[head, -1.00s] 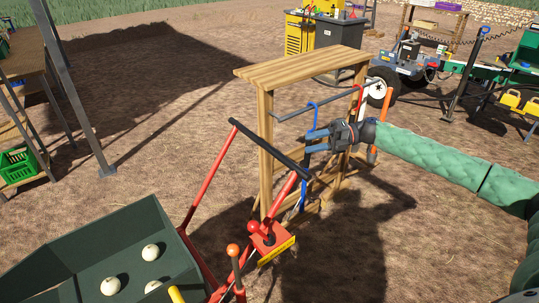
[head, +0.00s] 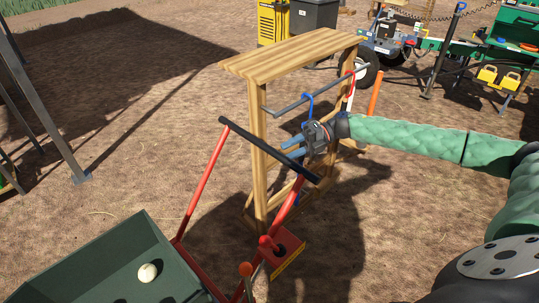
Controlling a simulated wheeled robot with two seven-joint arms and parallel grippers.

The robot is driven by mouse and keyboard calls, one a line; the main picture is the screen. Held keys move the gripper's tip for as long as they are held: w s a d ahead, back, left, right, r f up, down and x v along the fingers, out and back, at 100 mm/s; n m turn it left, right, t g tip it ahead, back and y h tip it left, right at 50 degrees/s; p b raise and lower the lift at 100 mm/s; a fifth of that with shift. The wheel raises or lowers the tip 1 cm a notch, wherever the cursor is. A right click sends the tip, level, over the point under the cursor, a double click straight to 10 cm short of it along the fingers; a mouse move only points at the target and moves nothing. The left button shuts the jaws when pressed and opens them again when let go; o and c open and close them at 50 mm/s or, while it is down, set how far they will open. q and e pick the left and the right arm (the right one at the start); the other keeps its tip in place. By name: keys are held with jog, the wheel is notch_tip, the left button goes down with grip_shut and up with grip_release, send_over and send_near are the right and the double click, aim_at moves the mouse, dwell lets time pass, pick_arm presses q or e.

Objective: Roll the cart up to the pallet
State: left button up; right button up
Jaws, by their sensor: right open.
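A cart-like red frame with a black handlebar (head: 262,147) stands at the lower middle in the head view. A dark green bin (head: 85,262) at the lower left, beside the frame, holds a pale onion (head: 147,272); the view cuts the bin off. My right gripper (head: 286,149) is open and empty, its blue fingers pointing left just above the right part of the handlebar. I cannot tell whether they touch it. My left gripper is not in view. I cannot make out a pallet.
A wooden stand (head: 290,52) with a grey rail and hanging coloured hooks is right behind the handlebar. A red lever base (head: 282,250) sits low on the frame. A grey post (head: 45,105) stands at left. Bare soil lies between post and stand.

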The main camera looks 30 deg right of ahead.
aim_at(277, 156)
jog(key=p+x, duration=0.1)
jog(key=x, duration=0.4)
jog(key=shift+r, duration=0.1)
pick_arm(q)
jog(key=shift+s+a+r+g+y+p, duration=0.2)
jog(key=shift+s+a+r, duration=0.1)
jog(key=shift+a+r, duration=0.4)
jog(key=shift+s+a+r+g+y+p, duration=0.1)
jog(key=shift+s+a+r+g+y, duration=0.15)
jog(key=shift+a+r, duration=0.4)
pick_arm(e)
jog(key=shift+a+f, duration=0.25)
jog(key=shift+a, duration=0.4)
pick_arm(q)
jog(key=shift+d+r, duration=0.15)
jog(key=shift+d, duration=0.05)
pick_arm(e)
jog(key=shift+c, duration=0.5)
grip_shut()
